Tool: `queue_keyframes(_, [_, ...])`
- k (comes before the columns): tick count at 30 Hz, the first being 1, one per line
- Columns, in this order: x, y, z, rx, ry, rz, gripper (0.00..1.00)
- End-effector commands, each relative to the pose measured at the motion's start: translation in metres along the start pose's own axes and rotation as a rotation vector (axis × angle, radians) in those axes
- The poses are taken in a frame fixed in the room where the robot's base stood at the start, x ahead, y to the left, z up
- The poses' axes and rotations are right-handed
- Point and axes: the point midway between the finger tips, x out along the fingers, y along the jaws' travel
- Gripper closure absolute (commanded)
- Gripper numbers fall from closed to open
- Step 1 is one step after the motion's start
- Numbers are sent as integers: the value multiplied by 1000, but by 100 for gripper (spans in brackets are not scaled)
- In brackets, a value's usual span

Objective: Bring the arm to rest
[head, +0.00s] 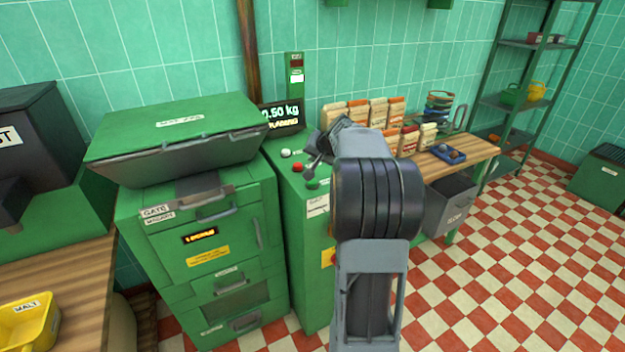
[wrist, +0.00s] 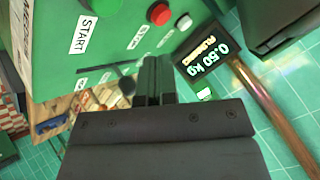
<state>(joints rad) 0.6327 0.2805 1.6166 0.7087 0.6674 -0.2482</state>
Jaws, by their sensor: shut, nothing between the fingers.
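My gripper (head: 314,160) is at the end of my raised arm, over the top of the green control cabinet (head: 300,225) in the head view. In the wrist view its dark fingers (wrist: 153,78) are together with nothing between them. On the cabinet top are a white button (head: 285,153), a red button (head: 297,167) and a green button (head: 312,184). The red button (wrist: 160,14) and white button (wrist: 184,22) also show in the wrist view, apart from the fingers. A START label (wrist: 83,35) is visible there.
A display (head: 282,118) reading 0.50 kg stands behind the buttons. A green machine with a sloped lid (head: 180,130) is on the left. Packets (head: 365,112) and a blue tray (head: 449,153) sit on the wooden bench at right. The checkered floor (head: 530,270) at right is clear.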

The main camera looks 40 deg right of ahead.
Motion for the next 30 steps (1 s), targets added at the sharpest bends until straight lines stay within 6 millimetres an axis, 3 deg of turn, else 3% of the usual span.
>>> queue_keyframes(22, [1, 3, 5, 15, -22, 10, 100])
queue_keyframes(26, [8, 25, 42, 21, -128, 77, 100])
queue_keyframes(30, [-17, 20, 122, -83, -302, 168, 100])
